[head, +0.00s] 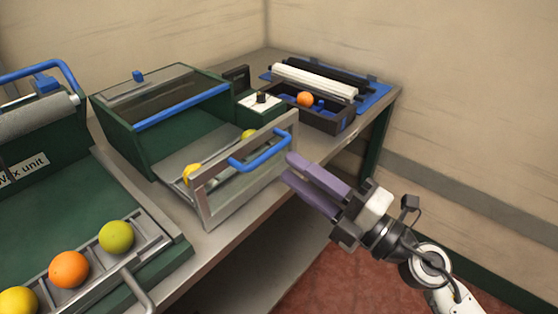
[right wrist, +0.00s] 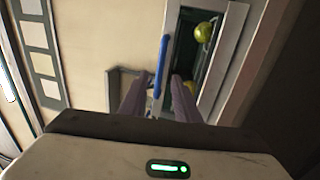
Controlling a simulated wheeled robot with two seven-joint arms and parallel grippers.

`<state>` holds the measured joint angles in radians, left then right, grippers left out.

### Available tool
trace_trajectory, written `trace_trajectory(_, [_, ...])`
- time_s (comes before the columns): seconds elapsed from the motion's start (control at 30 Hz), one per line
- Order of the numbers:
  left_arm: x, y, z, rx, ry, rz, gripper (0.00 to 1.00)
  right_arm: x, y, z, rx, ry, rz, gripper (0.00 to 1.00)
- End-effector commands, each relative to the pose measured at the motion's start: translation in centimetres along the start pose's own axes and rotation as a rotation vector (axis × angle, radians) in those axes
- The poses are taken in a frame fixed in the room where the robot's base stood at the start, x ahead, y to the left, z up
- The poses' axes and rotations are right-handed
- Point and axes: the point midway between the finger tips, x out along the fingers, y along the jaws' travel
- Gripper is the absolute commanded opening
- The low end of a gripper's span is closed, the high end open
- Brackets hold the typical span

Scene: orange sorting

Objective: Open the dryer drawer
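The dryer (head: 120,125) is a green box with a blue bar along its top edge. Its drawer (head: 243,187) stands out from the box, with a grey frame front and a blue handle (head: 262,159). A yellow fruit (head: 192,174) and a yellow-green one (head: 249,134) lie behind the front. My right gripper (head: 289,168) has purple fingers spread apart, just right of the handle. In the right wrist view the handle (right wrist: 161,62) lines up with the gap between the fingers (right wrist: 160,82); contact cannot be told. My left gripper is not in view.
A wax unit (head: 30,165) stands at the left, with a rack (head: 88,285) of several fruits in front. A dark tray (head: 335,122) with an orange (head: 305,99) sits at the far end of the table. Open floor (head: 318,280) lies right of the table.

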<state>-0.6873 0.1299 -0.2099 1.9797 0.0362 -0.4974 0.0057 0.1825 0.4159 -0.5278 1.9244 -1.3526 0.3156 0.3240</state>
Motion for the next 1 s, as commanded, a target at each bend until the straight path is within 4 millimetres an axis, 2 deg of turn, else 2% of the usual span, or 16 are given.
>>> trace_trajectory(0.1, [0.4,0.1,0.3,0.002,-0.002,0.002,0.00,-2.0,-0.3,-0.1,0.000,0.001,-0.002,0.29])
trace_trajectory(0.23, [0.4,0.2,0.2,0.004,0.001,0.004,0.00,-3.1,-0.1,-0.1,0.000,0.001,-0.001,0.29])
trace_trajectory(0.8, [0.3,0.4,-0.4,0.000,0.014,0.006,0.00,-3.4,0.0,0.0,0.011,-0.004,0.003,0.29])
trace_trajectory(0.9, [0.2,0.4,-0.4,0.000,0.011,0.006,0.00,-4.0,-0.4,0.6,0.102,-0.060,0.026,0.29])
trace_trajectory(1.0, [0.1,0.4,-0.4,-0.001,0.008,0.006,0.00,-5.8,-2.1,2.3,0.314,-0.205,0.067,0.29])
